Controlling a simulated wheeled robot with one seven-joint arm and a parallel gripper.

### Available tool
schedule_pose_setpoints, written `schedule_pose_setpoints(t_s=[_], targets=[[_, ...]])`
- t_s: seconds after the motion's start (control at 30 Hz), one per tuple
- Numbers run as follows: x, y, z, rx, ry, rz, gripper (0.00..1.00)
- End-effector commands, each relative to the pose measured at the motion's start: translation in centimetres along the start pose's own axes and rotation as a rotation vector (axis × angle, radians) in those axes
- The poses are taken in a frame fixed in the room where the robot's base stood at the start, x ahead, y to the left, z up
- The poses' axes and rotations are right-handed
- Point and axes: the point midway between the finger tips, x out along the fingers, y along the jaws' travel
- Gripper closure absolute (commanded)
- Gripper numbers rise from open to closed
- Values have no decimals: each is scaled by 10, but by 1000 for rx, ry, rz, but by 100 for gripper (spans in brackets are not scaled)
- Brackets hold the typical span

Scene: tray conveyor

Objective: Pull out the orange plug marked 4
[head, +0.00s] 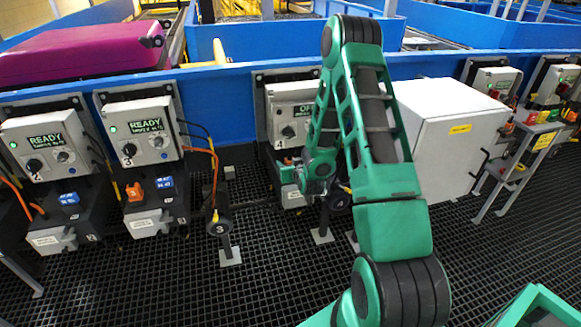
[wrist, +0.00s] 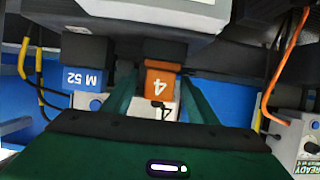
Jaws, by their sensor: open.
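The orange plug marked 4 (wrist: 163,80) shows in the wrist view, seated under a grey box. A blue plug marked M 52 (wrist: 86,76) sits to its left. My gripper (wrist: 160,97) is open, with one green finger on each side of the orange plug. I cannot tell whether the fingers touch it.
Two stations with READY screens (head: 45,140) (head: 145,127) stand to the left, one with an orange plug marked 3 (head: 134,191). A white cabinet (head: 450,135) stands right of my arm. Orange cables (wrist: 283,60) hang nearby.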

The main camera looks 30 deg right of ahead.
Motion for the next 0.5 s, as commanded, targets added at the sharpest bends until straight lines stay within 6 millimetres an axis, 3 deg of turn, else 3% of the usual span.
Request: schedule_pose_setpoints(t_s=[0.27, 0.47, 0.5], targets=[[1, 0, 0, -1, 0, 0, 47], [1, 0, 0, -1, 0, 0, 92], [1, 0, 0, -1, 0, 0, 94]])
